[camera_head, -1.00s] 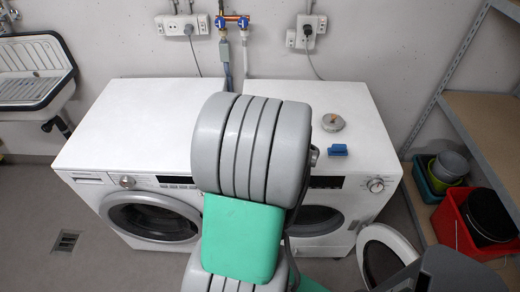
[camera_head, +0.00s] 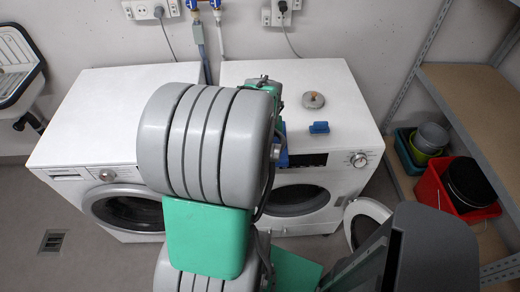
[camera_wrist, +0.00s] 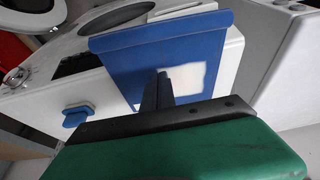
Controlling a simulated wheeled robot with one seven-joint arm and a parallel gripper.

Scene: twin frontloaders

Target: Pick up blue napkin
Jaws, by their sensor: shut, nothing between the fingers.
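A small blue object (camera_head: 319,127) lies on the top of the right washing machine, near its front edge. It also shows in the wrist view (camera_wrist: 78,115). A larger blue thing with a rim-like edge and a white patch (camera_wrist: 120,63) stands in front of my gripper (camera_wrist: 162,78). A sliver of blue (camera_head: 282,158) shows beside my arm in the head view. I cannot tell which blue thing is the napkin. My gripper is shut and empty, its fingers overlapping the large blue thing in the picture; contact is unclear. My arm hides the fingers in the head view.
Two white washing machines stand side by side, the left one (camera_head: 105,100) and the right one (camera_head: 345,95). A round metal item (camera_head: 313,100) sits behind the small blue object. The right machine's door is open. A shelf with a red bucket (camera_head: 432,187) stands at the right.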

